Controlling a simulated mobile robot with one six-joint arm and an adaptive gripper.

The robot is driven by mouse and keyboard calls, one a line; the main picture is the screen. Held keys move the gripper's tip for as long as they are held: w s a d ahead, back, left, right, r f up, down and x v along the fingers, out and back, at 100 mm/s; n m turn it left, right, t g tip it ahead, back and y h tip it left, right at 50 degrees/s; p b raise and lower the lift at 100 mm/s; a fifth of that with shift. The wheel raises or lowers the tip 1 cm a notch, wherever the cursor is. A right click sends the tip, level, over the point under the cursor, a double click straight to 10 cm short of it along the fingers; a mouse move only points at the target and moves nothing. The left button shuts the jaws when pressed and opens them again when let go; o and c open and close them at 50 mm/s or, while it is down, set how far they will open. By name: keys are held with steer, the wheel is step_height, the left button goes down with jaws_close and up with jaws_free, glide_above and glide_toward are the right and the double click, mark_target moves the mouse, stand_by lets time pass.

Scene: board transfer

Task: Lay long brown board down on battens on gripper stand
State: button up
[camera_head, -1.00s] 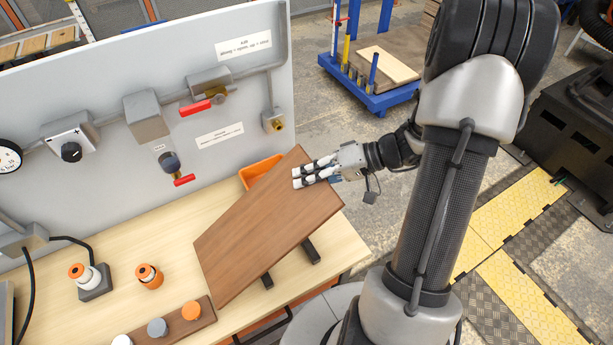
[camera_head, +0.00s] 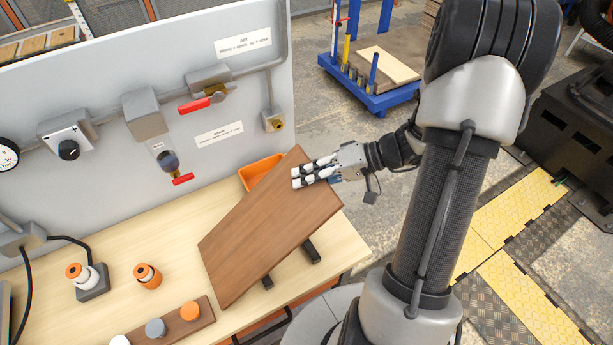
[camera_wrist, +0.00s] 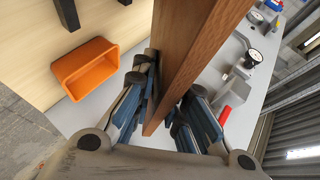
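The long brown board (camera_head: 265,235) is held above the workbench, tilted, in the head view. My gripper (camera_head: 315,173) is at its far right end, with fingers along the board's face. In the wrist view the board (camera_wrist: 185,55) runs up between the fingers of my gripper (camera_wrist: 172,112), which press on both sides of it. Two dark battens show from under the board's right side, one (camera_head: 311,251) farther right and one (camera_head: 267,282) nearer. The rest of the battens is hidden by the board. I cannot tell whether the board touches them.
An orange bin (camera_head: 258,171) stands behind the board. A grey panel (camera_head: 70,100) with red-handled valves rises at the back. Orange-and-white parts (camera_head: 148,276) and a brown strip with round knobs (camera_head: 172,325) are on the bench (camera_head: 120,235) at left.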

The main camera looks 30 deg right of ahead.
steer(key=o, duration=0.4)
steer(key=shift+o, duration=0.4)
steer(key=shift+f, duration=0.1)
steer(key=shift+r+g+h+p, duration=0.3)
steer(key=shift+r+h+p, duration=0.1)
steer(key=shift+p, duration=0.15)
steer(key=shift+r+g+h+p, duration=0.1)
steer(key=shift+g+h+p, duration=0.3)
steer(key=shift+h+p, duration=0.4)
steer(key=g+h+p, duration=0.1)
steer(key=h+p, duration=0.1)
steer(key=p, duration=0.1)
steer(key=shift+s+d+r+g+h, duration=0.1)
steer(key=shift+s+d+g+h, duration=0.1)
steer(key=shift+d+g+h, duration=0.15)
